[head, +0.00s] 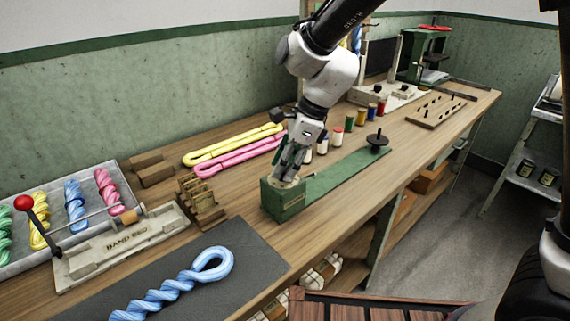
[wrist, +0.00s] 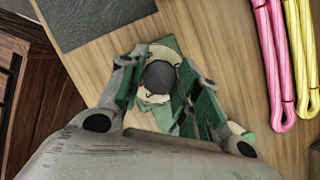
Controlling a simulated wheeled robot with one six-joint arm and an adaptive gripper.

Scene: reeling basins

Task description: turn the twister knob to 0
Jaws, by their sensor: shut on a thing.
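The twister (head: 286,201) is a green box at one end of a long green base on the wooden bench, with a dark post (head: 377,141) at the far end. In the head view my gripper (head: 289,176) points down onto the top of the box. In the wrist view the twister knob (wrist: 160,77) is a dark round cap over a pale dial with small marks. My gripper (wrist: 163,82) has a finger on each side of the knob and is shut on it. The fingers cover part of the dial, and I cannot read its numbers or the knob's pointing.
Yellow (head: 215,150) and pink (head: 240,157) skeins lie behind the twister. Several thread spools (head: 337,137) stand along its far side. A wooden rack (head: 201,205) and a dark mat (head: 250,263) with a blue twisted skein (head: 178,287) are to the left.

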